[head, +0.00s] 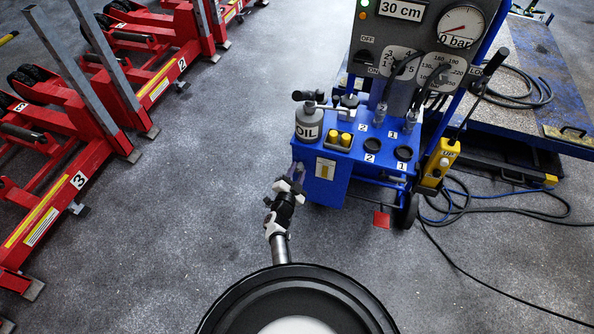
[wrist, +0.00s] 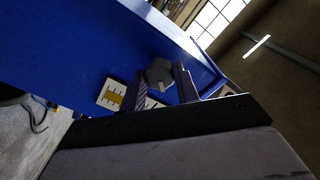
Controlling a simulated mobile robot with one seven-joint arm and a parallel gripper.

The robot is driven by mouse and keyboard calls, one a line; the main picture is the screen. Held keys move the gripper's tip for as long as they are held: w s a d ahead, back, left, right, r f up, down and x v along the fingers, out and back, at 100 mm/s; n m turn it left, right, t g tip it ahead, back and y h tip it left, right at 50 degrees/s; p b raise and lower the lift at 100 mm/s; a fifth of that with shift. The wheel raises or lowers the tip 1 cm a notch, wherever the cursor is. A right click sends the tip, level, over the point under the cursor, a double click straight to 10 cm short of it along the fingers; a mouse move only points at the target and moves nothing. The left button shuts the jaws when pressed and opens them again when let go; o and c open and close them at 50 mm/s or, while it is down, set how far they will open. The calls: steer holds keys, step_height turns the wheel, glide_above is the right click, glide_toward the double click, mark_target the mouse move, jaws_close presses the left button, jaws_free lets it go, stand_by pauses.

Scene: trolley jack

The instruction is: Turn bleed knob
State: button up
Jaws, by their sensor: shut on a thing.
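The bleed knob (wrist: 158,71) is a small dark grey round knob with a short light pin, on the blue side of the trolley in the wrist view. My gripper (wrist: 160,80) has one finger on each side of the knob and is shut on it. In the head view my gripper (head: 294,180) reaches the left front side of the blue trolley (head: 335,188). The knob itself cannot be made out there.
Red jacks (head: 75,150) line the left. Cables (head: 480,215) lie at right. Floor between is clear.

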steer(key=n+p, duration=0.1)
steer(key=n, duration=0.3)
steer(key=shift+n, duration=0.3)
steer(key=shift+n+p, duration=0.55)
steer(key=shift+n, duration=1.25)
steer(key=o, duration=1)
steer(key=p+v, duration=0.2)
steer(key=v, duration=1.2)
